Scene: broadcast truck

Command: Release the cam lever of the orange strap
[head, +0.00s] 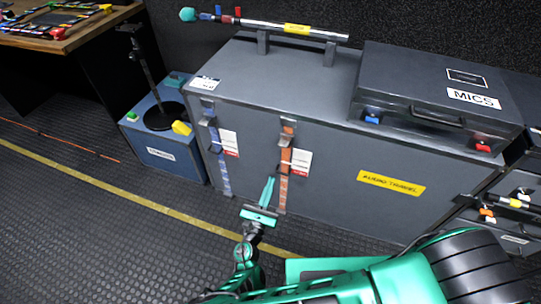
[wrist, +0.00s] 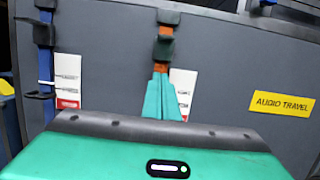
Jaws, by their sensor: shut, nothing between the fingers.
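The orange strap (head: 284,183) runs down the front of the grey audio travel case, right of a blue strap. It also shows in the wrist view (wrist: 165,33). Its dark cam lever (head: 287,142) sits on the upper part of the strap, and a dark buckle part (wrist: 163,50) shows in the wrist view. My gripper (head: 271,180) is shut and empty, its teal fingers pointing up at the case front, just below the buckle in the picture. In the wrist view the fingers (wrist: 161,84) cover the lower strap. I cannot tell whether they touch it.
The blue strap (head: 223,172) with its own buckle is to the left. White-red tags (head: 301,162) hang beside both straps. A MICS case (head: 440,90) and a pole (head: 290,29) lie on top. A blue box (head: 160,145) stands left. The floor in front is clear.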

